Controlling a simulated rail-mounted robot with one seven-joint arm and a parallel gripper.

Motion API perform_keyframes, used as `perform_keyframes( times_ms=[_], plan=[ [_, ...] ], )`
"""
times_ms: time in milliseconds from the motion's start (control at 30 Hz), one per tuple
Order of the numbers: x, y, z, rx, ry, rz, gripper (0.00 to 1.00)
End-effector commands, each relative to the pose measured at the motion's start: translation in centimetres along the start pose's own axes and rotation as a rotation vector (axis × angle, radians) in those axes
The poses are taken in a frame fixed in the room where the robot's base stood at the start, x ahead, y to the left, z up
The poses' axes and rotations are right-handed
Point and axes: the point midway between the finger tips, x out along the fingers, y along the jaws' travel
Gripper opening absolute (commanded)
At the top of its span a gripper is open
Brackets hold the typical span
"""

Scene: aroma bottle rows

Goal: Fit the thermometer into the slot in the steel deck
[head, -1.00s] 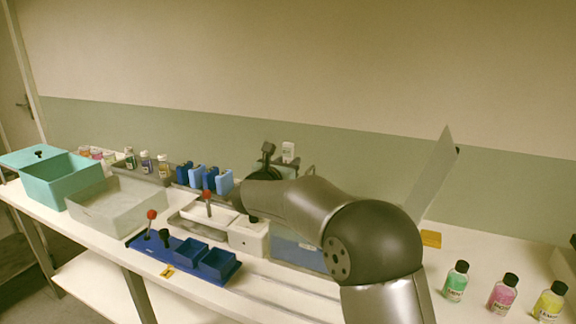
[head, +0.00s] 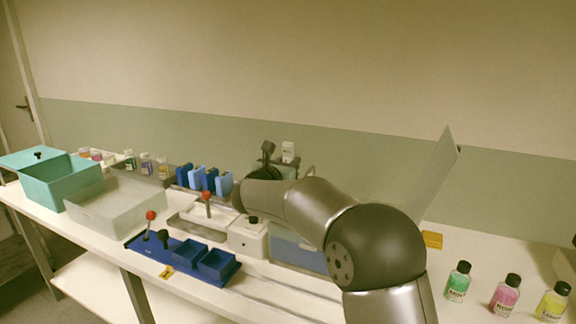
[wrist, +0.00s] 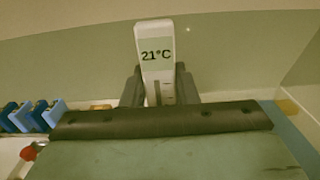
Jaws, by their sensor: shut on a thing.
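The thermometer (wrist: 156,48) is a white upright stick with a grey display reading 21°C in the wrist view. My gripper (wrist: 159,90) is shut on its lower part, with one dark finger on each side. In the head view the thermometer's white top (head: 288,150) shows just above my gripper (head: 268,158), against the green wall band. A steel-grey deck (head: 184,222) lies at the middle of the bench and carries a white tray and a white box. The slot cannot be made out, and my arm covers part of the area.
Blue holders (head: 202,180) stand in a row behind the deck. A red-knobbed lever (head: 207,197) rises nearby. A blue tray (head: 187,262) lies in front. A teal box (head: 62,182) and clear bin (head: 115,207) are left; several bottles (head: 505,295) stand right. A tilted clear panel (head: 437,175) rises behind my arm.

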Motion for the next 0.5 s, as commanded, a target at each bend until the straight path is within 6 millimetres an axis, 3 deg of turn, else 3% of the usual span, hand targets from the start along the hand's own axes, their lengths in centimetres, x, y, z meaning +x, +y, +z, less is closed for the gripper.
perform_keyframes(
  times_ms=[500],
  plan=[
    [0.01, -0.01, -0.33, 0.001, 0.0, -0.001, 0.0]
  ],
)
